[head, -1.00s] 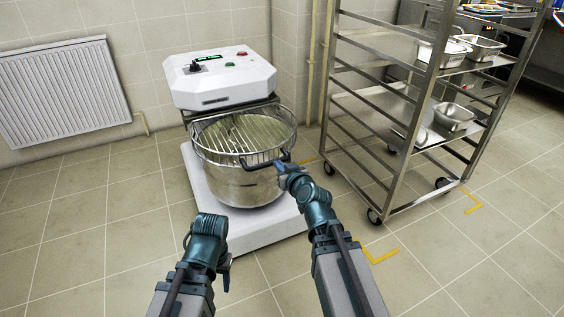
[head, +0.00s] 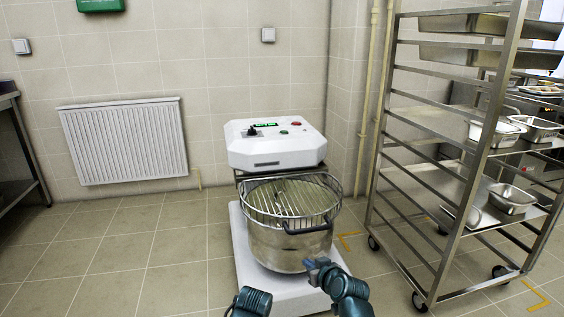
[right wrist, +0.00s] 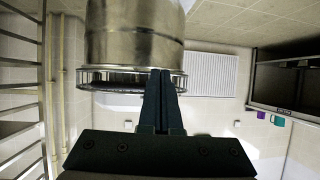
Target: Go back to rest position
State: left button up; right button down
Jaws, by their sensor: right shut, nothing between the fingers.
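My right gripper (head: 316,266) is in front of the mixer's steel bowl (head: 280,246), below the dark handle on the bowl's guard. Its fingers are together and empty. In the right wrist view my right gripper (right wrist: 160,74) points at the bowl (right wrist: 135,30), which appears upside down there; I cannot tell whether they touch. My left arm shows only at the bottom edge of the head view, and its fingers are not visible. The mixer (head: 275,144) has a white head with a lit green display, and a wire guard (head: 262,198) covers the bowl.
A wheeled steel rack (head: 470,200) with trays and pans stands close on the right. A white radiator (head: 125,140) hangs on the back wall. A dark table (head: 22,150) stands at the far left. The tiled floor (head: 120,250) to the left of the mixer is clear.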

jog(key=s+a+f+n+g+p, duration=0.2)
jog(key=s+a+f+g+p, duration=0.2)
jog(key=s+a+g, duration=0.5)
jog(key=s+d+r+m+g+h+p, duration=0.1)
jog(key=s+d+g+h+p, duration=0.15)
jog(key=s, duration=0.35)
jog(key=s+d+r+g+h+p, duration=0.1)
jog(key=s+d+r+h+p, duration=0.15)
jog(key=s, duration=0.45)
pick_arm(q)
notch_tip(320, 180, up, 47)
jog(key=p, duration=3.6)
jog(key=shift+f, duration=0.15)
pick_arm(e)
notch_tip(320, 180, up, 36)
jog(key=a, duration=0.1)
jog(key=shift+w+f, duration=0.25)
pick_arm(q)
jog(key=shift+s, duration=0.1)
jog(key=shift+c, duration=0.3)
